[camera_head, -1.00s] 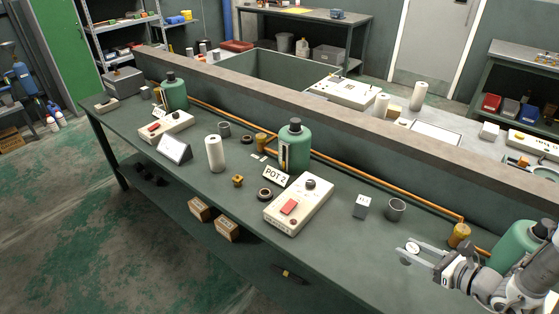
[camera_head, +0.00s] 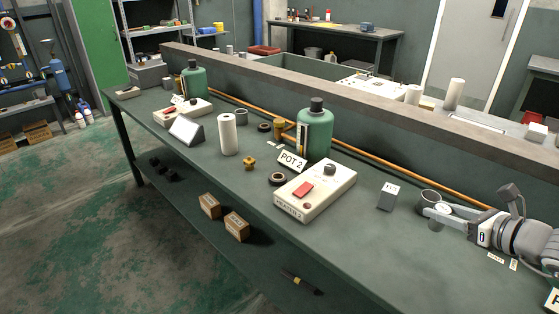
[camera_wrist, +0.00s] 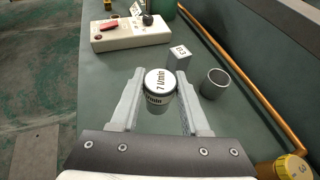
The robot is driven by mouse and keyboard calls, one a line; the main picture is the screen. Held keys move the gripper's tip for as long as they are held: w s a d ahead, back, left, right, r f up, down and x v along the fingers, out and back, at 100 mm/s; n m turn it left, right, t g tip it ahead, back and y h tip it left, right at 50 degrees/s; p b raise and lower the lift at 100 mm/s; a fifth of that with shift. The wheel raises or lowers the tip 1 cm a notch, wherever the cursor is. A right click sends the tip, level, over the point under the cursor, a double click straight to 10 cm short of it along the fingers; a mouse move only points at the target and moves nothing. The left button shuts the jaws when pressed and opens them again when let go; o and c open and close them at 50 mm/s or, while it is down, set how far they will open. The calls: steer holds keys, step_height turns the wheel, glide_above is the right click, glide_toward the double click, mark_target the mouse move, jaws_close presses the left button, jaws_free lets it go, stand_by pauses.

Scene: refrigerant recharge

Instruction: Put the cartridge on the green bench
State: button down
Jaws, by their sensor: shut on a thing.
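In the head view my gripper (camera_head: 435,214) is at the right, over the long green bench (camera_head: 375,245), just in front of a grey cup (camera_head: 428,198).
A small grey block (camera_head: 388,196) marked in black stands left of the cup. Farther left are a white control box (camera_head: 315,190), the POT 2 sign (camera_head: 291,161) and a green bottle (camera_head: 315,132). A copper pipe (camera_wrist: 240,75) runs along the back wall. The bench front is mostly clear.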

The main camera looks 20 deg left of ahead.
steer(key=shift+f+b, duration=0.2)
steer(key=shift+b, duration=0.7)
steer(key=shift+a+r, duration=0.1)
steer(key=shift+r, duration=0.15)
steer(key=b, duration=0.3)
glide_above(463, 257)
step_height(463, 257, down, 7)
steer(key=shift+s, duration=0.1)
steer(key=shift+f+b, duration=0.8)
steer(key=shift+f, duration=1.2)
steer(key=shift+f, duration=0.2)
steer(key=shift+c, duration=1.9)
jaws_free()
